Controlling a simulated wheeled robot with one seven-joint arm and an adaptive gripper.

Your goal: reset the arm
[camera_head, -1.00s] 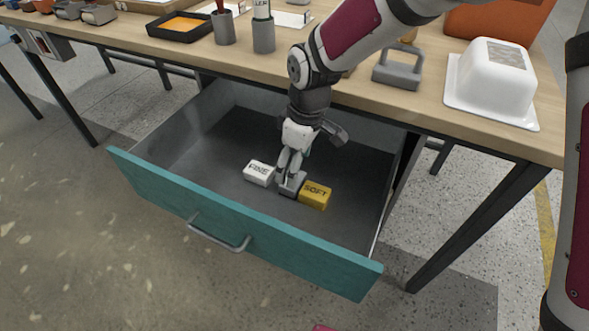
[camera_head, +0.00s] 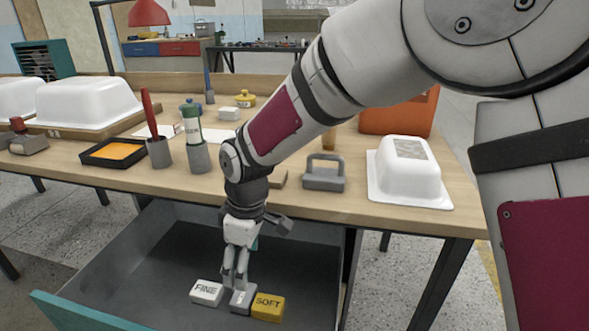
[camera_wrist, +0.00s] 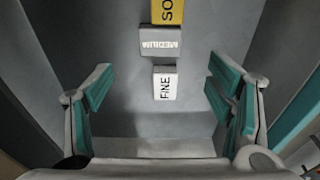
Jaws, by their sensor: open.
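My gripper (camera_head: 237,283) points down into the open drawer (camera_head: 160,262), its fingers just over or at the grey block (camera_head: 241,299) in the head view. In the wrist view my gripper (camera_wrist: 160,82) has its fingers spread wide with nothing between the tips. A white block marked FINE (camera_wrist: 165,85), the grey block marked MEDIUM (camera_wrist: 160,42) and a yellow block marked SOFT (camera_wrist: 167,11) lie in a row on the drawer floor. The white block (camera_head: 207,292) and yellow block (camera_head: 268,307) flank the grey one in the head view. Whether the fingers touch it is unclear.
The wooden table (camera_head: 330,203) overhangs the drawer's back part. On it stand a grey handled tool (camera_head: 323,180), a white tub shell (camera_head: 408,172), two grey cups holding tools and a black tray with orange content (camera_head: 115,153). The drawer's teal front (camera_head: 85,313) stands at lower left.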

